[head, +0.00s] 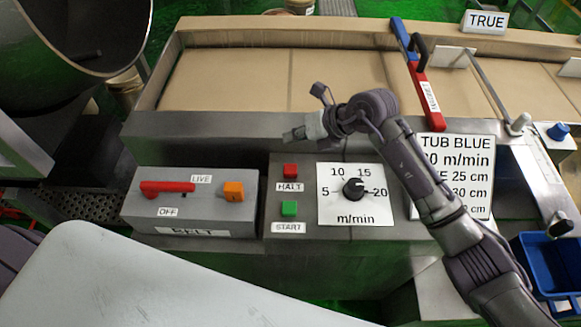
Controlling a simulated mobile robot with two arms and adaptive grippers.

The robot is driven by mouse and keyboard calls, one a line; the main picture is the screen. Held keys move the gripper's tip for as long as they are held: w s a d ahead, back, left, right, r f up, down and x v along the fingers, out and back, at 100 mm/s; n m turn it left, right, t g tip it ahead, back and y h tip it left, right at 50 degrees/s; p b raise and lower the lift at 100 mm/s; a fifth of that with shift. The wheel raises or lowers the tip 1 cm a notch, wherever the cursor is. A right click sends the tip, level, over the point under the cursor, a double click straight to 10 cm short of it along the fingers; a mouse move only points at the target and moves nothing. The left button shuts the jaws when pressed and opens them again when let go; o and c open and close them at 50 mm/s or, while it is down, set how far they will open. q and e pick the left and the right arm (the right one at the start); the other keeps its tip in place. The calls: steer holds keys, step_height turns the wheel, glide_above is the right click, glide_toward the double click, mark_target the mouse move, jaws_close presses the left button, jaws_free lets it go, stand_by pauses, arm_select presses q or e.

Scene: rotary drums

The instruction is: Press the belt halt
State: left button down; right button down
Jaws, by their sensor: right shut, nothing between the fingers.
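The red HALT button (290,171) sits on the grey control panel, above its HALT label (290,187). The green START button (289,208) is below it. My right gripper (293,134) is shut and empty. In the head view it appears just above the HALT button, pointing left, with a visible gap between its fingertips and the button. My right arm comes in from the lower right and crosses the panel's right side. My left gripper is not in view.
A speed dial (354,189) marked m/min is right of the buttons. A BELT box (190,205) with a red lever (167,187) and an orange block (233,191) is on the left. A belt (230,80) runs behind. A blue bin (548,265) stands at right.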

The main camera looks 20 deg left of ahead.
mark_target(286, 166)
steer(key=shift+f+b, duration=3)
steer(key=shift+f, duration=1.35)
steer(key=shift+f, duration=0.15)
steer(key=shift+f+b, duration=0.3)
steer(key=shift+f+b, duration=0.45)
steer(key=shift+f, duration=0.1)
steer(key=shift+r, duration=0.1)
steer(key=shift+r+p, duration=0.7)
steer(key=shift+r, duration=0.2)
step_height(286, 166, up, 5)
steer(key=p, duration=0.3)
